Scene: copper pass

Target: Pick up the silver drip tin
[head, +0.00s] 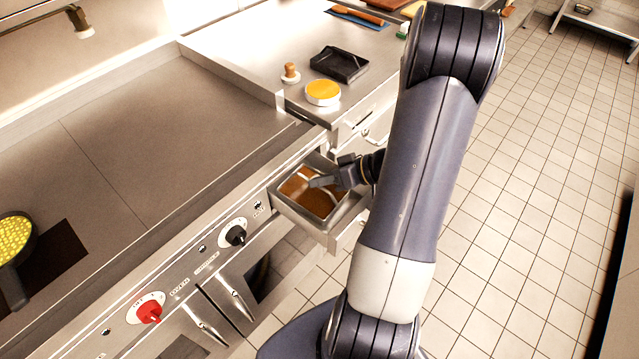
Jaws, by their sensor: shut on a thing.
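The silver drip tin (288,207) is an open rectangular metal tin with a brown inside, at the front of the cooking range, right of the black knob. A pale bar crosses its top. My gripper (318,182) reaches in from the right, over the tin, and is shut on it, seemingly at the bar. The fingertips partly hide the contact. I cannot tell whether the tin is lifted clear of its place.
The flat griddle (160,130) lies to the left, with a pan of yellow food (14,238) at its edge. A black tray (339,65), a yellow-topped round tub (323,92) and a wooden-knobbed press (290,74) stand on the counter behind. The tiled floor (520,200) at right is clear.

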